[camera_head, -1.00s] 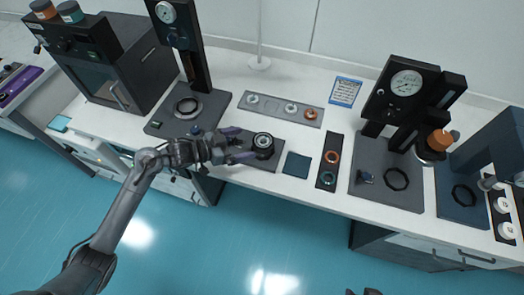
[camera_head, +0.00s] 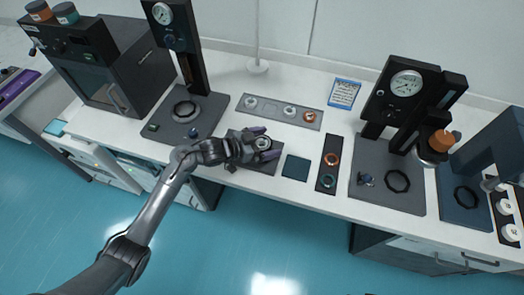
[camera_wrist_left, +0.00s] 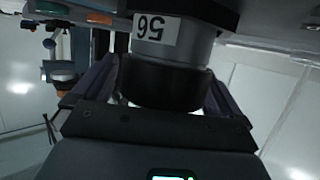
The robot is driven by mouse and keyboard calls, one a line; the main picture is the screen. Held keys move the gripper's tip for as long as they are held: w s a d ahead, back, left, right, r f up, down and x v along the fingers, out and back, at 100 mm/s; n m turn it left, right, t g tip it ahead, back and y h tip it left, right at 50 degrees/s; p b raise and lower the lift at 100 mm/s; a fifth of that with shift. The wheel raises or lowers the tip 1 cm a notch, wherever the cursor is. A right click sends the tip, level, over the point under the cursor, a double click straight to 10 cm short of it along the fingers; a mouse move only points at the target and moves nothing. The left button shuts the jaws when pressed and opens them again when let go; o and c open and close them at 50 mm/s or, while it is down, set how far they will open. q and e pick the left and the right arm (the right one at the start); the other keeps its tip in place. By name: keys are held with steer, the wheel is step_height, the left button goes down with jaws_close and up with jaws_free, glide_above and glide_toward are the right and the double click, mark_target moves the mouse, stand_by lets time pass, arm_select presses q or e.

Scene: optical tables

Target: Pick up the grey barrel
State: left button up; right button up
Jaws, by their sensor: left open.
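The grey barrel (camera_head: 263,143) stands on a small dark plate (camera_head: 262,167) near the front edge of the bench. In the left wrist view the barrel (camera_wrist_left: 180,50) has a grey body, a black band and a label reading 56, upside down. My left gripper (camera_head: 266,143) is open, with one purple finger on each side of the barrel. In the left wrist view the fingers of my left gripper (camera_wrist_left: 160,85) flank the black band; whether they touch it I cannot tell. My right gripper does not show.
A dark square pad (camera_head: 296,167) and a black tray with orange and teal rings (camera_head: 328,165) lie to the right. A grey strip with several rings (camera_head: 279,111) lies behind. A gauge stand (camera_head: 182,70) rises behind left, another (camera_head: 408,95) at right.

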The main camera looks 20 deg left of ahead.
arm_select(q)
steer(key=shift+w, duration=0.1)
steer(key=c, duration=1)
steer(key=shift+c, duration=0.2)
